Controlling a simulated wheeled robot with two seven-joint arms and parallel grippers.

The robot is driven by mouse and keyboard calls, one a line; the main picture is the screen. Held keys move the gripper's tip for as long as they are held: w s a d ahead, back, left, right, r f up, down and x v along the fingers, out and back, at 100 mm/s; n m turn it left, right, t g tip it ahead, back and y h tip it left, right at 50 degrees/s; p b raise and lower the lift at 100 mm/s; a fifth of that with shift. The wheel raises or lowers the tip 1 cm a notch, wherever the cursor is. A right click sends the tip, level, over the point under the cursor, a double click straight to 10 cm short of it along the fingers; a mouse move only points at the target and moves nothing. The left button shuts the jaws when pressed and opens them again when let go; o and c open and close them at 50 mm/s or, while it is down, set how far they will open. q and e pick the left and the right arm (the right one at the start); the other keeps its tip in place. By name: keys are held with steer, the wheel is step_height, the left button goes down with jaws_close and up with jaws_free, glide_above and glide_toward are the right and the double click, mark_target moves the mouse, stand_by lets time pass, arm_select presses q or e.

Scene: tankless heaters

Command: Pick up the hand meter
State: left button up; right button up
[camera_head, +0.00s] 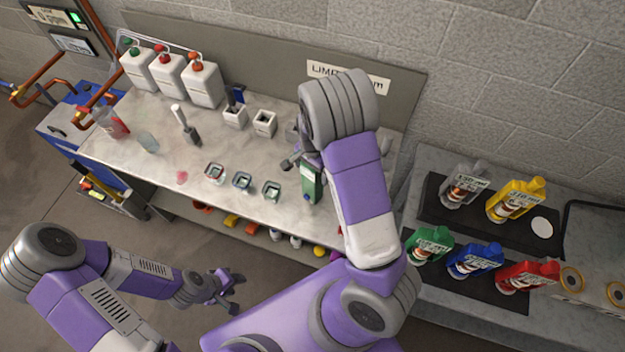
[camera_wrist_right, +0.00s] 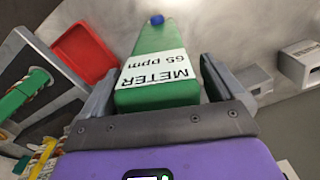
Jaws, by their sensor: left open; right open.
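The hand meter is a green block with a white label reading "METER 65 ppm" and a blue tip. In the right wrist view the hand meter (camera_wrist_right: 158,85) lies between the two fingers of my right gripper (camera_wrist_right: 158,92), which are apart on either side of it. Whether they touch it is hard to tell. My right gripper (camera_head: 297,160) is mostly hidden there. My left gripper (camera_head: 228,291) is open and empty, low in front of the counter.
The counter (camera_head: 150,165) holds three white jugs (camera_head: 168,74), small square cups (camera_head: 242,181), a brush-like tool (camera_head: 187,128) and a clear beaker (camera_head: 148,142). Coloured bottles (camera_head: 474,260) stand on dark mats at the right. A sign board (camera_head: 348,77) is behind.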

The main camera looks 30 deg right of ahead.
steer(key=shift+f, duration=0.15)
steer(key=c, duration=1.5)
steer(key=shift+c, duration=0.2)
